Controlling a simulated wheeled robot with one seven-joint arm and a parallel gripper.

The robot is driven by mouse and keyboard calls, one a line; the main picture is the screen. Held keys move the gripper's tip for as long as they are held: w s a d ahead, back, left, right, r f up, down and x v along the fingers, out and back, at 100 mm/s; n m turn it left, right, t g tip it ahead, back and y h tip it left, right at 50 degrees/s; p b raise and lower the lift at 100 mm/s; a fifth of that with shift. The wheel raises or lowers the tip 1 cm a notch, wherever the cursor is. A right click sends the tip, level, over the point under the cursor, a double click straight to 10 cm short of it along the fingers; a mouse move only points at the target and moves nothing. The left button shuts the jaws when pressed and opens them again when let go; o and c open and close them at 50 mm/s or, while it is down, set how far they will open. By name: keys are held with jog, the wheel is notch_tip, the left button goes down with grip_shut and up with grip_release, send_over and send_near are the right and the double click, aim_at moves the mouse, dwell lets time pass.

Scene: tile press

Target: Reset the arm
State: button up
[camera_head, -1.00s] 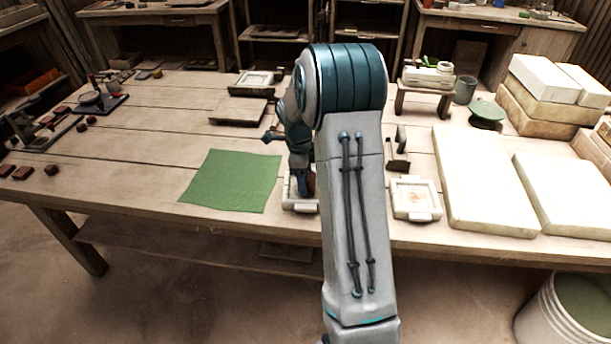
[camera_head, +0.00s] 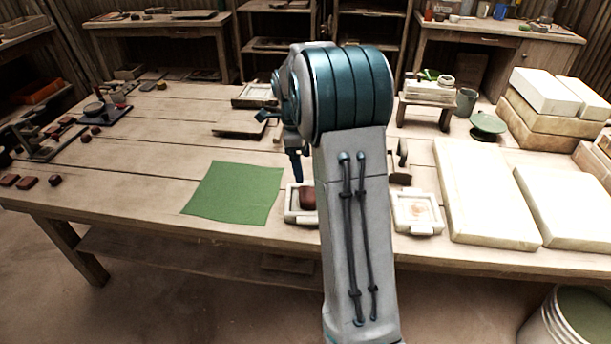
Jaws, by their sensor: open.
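My gripper (camera_head: 296,168) is raised above the table, pointing down, and partly hidden behind my arm. Its visible finger is clear of everything, and it holds nothing that I can see. Below it and slightly to the right, a reddish-brown clay lump (camera_head: 308,198) sits in a pale square tile mould (camera_head: 291,216). My arm hides the mould's right part. A second pale mould (camera_head: 432,228) with a faint orange mark inside lies to the right of my arm. A green cloth (camera_head: 235,192) lies flat to the left of the first mould.
The wooden table (camera_head: 130,190) has free room left of the cloth. Large white slabs (camera_head: 485,195) and stacked blocks (camera_head: 545,82) fill the right side. A small stand (camera_head: 426,103) is behind my arm. Dark tools (camera_head: 105,112) lie at the far left.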

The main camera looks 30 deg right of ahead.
jog(key=s+a+r+n+t+p, duration=0.2)
jog(key=s+a+r+n+p, duration=0.2)
jog(key=s+a+r+n, duration=0.65)
jog(key=s+a+r+n+p, duration=0.1)
jog(key=s+a+n+p, duration=0.1)
jog(key=s+n, duration=0.5)
jog(key=s+a+n+t+y+p, duration=0.1)
jog(key=s+n, duration=0.6)
jog(key=s, duration=0.1)
jog(key=shift+s+a+r+t+p, duration=0.25)
jog(key=shift+a+r+t+p, duration=0.05)
jog(key=shift+a+r+p, duration=0.1)
jog(key=shift+d, duration=0.1)
